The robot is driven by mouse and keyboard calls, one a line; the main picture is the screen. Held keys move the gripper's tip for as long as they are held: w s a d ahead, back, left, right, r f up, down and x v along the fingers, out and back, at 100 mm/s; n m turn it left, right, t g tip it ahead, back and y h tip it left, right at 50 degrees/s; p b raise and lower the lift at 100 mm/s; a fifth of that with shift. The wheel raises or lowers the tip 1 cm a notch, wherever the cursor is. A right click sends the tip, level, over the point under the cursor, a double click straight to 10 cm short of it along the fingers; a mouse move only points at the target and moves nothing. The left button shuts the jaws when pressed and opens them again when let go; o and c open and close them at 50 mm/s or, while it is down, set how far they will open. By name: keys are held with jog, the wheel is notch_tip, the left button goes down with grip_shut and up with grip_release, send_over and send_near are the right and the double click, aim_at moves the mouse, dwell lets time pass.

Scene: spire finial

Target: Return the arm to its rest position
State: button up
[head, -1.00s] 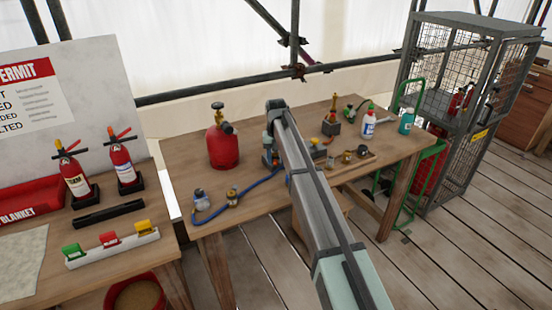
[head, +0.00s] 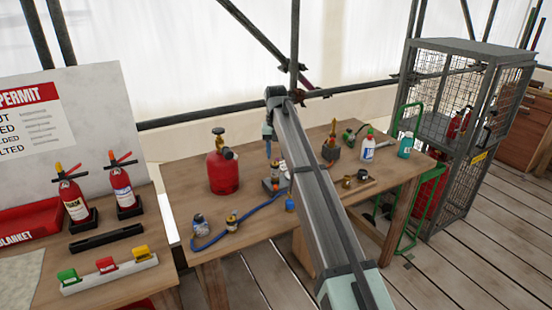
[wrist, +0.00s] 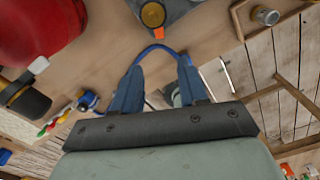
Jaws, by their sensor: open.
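My arm reaches from the lower right over the workbench (head: 183,172). My gripper (head: 268,150) points down and hangs above the bench, right of the red gas cylinder (head: 222,174). In the wrist view its two blue fingers (wrist: 159,68) stand apart with nothing between them. The blue hose (head: 245,211) lies on the bench below; in the wrist view it curves behind the fingertips. A grey block with a round brass top (wrist: 153,14) shows beyond the fingers, apart from them. My forearm hides part of the bench middle.
A wire cage (head: 466,130) and green hand truck (head: 425,195) stand right of the bench. Bottles (head: 368,146) and small fittings sit at its right. Two fire extinguishers (head: 73,200) stand on the left table. Scaffold tubes cross behind; free air lies above the bench.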

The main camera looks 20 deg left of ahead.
dwell(0.3)
